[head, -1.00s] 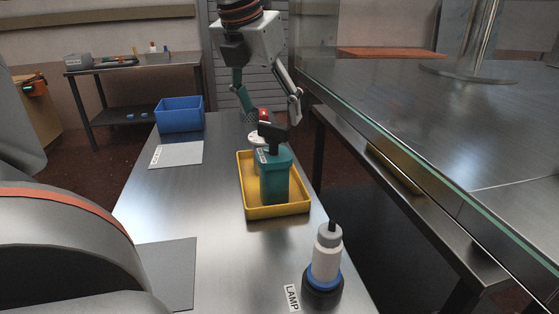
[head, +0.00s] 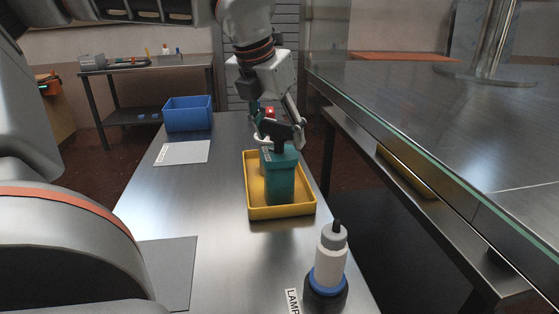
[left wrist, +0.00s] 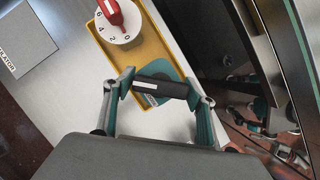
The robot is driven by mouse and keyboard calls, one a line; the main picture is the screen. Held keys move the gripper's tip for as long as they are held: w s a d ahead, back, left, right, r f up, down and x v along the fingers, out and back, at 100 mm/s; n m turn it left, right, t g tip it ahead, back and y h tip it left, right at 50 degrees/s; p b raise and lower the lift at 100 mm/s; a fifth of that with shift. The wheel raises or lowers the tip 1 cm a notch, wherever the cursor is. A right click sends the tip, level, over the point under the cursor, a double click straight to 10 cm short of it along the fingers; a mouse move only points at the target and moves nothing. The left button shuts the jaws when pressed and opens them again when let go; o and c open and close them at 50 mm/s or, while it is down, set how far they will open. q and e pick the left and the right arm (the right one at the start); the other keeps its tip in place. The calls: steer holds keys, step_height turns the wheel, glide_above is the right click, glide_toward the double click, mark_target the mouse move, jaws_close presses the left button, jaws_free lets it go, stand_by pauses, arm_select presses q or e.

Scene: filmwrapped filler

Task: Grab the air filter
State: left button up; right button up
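A teal block (head: 279,182) with a black T-shaped handle stands upright in a yellow tray (head: 251,211); I take it for the air filter, as its label is too small to read. My left gripper (head: 283,133) is above it, with fingers pointing down. In the left wrist view the black handle (left wrist: 160,86) lies between the two fingertips (left wrist: 160,84), crosswise from one finger to the other. The fingers are spread wide, and I cannot tell whether they touch its ends. The block's top is partly hidden by the gripper. My right gripper is not in view.
A white dial with a red knob (left wrist: 113,14) is close behind the block. A labelled lamp (head: 328,265) stands at the table's front. A blue bin (head: 188,114) and a grey mat (head: 182,153) are farther left. A glass-edged counter (head: 440,130) runs along the right.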

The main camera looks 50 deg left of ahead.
arm_select(q)
steer(key=c, duration=1.2)
jaws_close()
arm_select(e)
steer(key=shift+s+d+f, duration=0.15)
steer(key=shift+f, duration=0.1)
arm_select(q)
steer(key=shift+r, duration=0.1)
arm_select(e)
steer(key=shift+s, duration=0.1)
